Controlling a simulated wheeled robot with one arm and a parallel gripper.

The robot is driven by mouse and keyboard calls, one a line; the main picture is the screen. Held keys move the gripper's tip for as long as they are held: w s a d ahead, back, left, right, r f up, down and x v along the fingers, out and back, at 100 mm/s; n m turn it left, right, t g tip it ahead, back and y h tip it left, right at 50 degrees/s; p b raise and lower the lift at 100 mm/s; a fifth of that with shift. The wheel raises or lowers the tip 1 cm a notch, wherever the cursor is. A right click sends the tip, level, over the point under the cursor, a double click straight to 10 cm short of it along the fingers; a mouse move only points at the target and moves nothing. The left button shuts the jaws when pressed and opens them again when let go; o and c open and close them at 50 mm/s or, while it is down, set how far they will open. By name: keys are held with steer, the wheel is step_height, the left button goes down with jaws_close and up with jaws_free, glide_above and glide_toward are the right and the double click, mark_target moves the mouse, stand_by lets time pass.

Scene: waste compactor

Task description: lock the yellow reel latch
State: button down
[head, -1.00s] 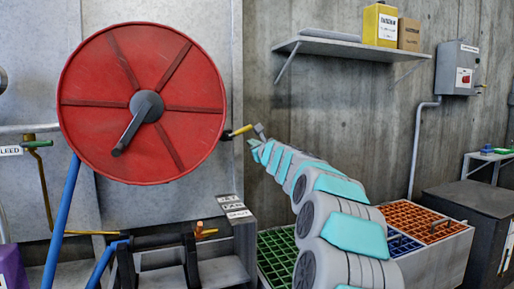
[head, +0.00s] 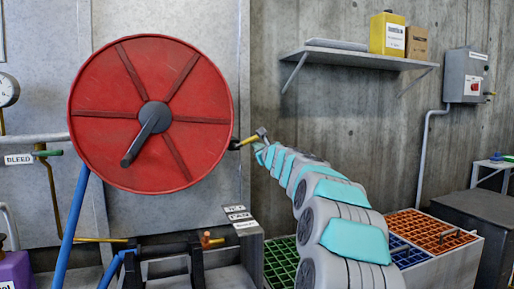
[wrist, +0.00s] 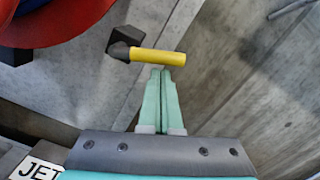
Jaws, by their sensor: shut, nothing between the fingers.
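The yellow reel latch (head: 246,141) is a short yellow handle with a dark pivot end, beside the right rim of the red reel (head: 160,70). In the wrist view the latch handle (wrist: 158,56) lies roughly level, pointing right from its dark block on the grey panel. My gripper (wrist: 163,72) is shut and empty, its green fingertips just below the handle's middle to right part. Whether they touch it I cannot tell. In the head view my arm reaches the latch from the right, and my fingers are too small there to make out.
The red reel (wrist: 60,22) fills the wrist view's upper left. A shelf (head: 355,59) with a yellow container (head: 387,34) is on the concrete wall. Crates with green, blue and orange grids (head: 432,230) stand below my arm. A green-tipped bleed lever (head: 50,153) is at the left.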

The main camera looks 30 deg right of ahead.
steer(key=shift+r+n+p, duration=0.45)
steer(key=shift+n+p, duration=0.3)
steer(key=shift+n, duration=0.05)
steer(key=shift+a+r+n+p, duration=0.1)
steer(key=shift+r+n+p, duration=0.3)
steer(key=shift+n+p, duration=0.15)
steer(key=shift+w+a+r+n+g+p, duration=0.15)
steer(key=shift+a+r+n, duration=0.5)
steer(key=shift+n, duration=1.25)
steer(key=shift+w+a+r+n+g+p, duration=0.1)
steer(key=shift+a+r+n, duration=0.55)
steer(key=shift+n, duration=1.2)
steer(key=shift+w+a+r+n+g+p, duration=0.15)
steer(key=shift+a+r+n, duration=0.5)
steer(key=shift+n, duration=1.25)
steer(key=s+d, duration=0.2)
steer(key=s, duration=0.9)
steer(key=shift+s+b, duration=0.25)
steer(key=shift+b, duration=0.15)
